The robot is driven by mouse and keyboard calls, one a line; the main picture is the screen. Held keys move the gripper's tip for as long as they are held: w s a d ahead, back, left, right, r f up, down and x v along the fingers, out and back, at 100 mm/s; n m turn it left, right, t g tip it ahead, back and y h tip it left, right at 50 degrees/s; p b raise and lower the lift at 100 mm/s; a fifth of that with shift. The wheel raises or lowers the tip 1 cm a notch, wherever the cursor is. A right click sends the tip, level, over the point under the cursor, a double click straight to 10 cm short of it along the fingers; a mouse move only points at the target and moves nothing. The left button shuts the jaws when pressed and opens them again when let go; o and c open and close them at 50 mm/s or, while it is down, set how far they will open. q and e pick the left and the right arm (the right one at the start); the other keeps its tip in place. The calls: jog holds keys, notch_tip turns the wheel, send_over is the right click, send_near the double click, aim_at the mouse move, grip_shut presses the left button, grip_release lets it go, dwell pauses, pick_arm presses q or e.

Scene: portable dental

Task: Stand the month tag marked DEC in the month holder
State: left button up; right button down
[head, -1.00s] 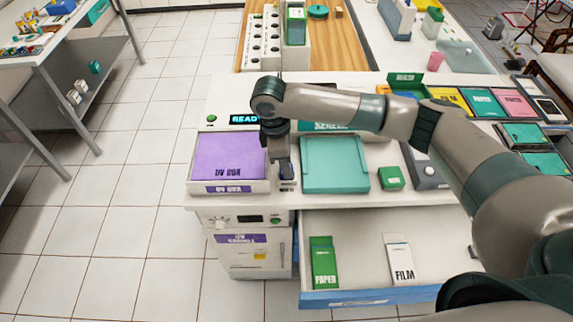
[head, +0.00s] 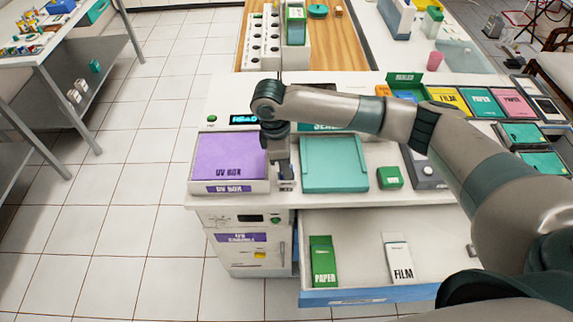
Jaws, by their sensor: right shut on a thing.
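My right gripper (head: 285,178) points down at the front of the white counter, in the narrow gap between the purple UV box and the teal tray. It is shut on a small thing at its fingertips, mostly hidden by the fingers. I cannot read any DEC mark on it. A small pale and dark piece (head: 286,186) shows right at the fingertips, but I cannot tell whether it is the tag or the month holder. No month holder can be made out clearly elsewhere. My left gripper is not in view.
The purple UV box (head: 229,156) is close on the left and the teal tray (head: 335,163) close on the right. A green box (head: 390,177) stands further right. Below, an open drawer (head: 350,245) holds a green PAPER box (head: 323,262) and a white FILM box (head: 399,260).

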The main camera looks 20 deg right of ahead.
dwell(0.3)
jog(key=c, duration=1.7)
grip_release()
jog(key=shift+r, duration=0.15)
jog(key=shift+a+r+b, duration=0.15)
jog(key=shift+r+b, duration=0.15)
jog(key=shift+r, duration=0.35)
jog(key=r+b, duration=0.1)
jog(key=r, duration=0.4)
jog(key=a+r+b, duration=0.1)
jog(key=r, duration=0.4)
jog(key=a+r, duration=0.1)
jog(key=r, duration=0.4)
jog(key=shift+w+a+r+b, duration=0.1)
jog(key=shift+w+r+b, duration=0.15)
jog(key=shift+w+b, duration=0.15)
jog(key=shift+s, duration=0.15)
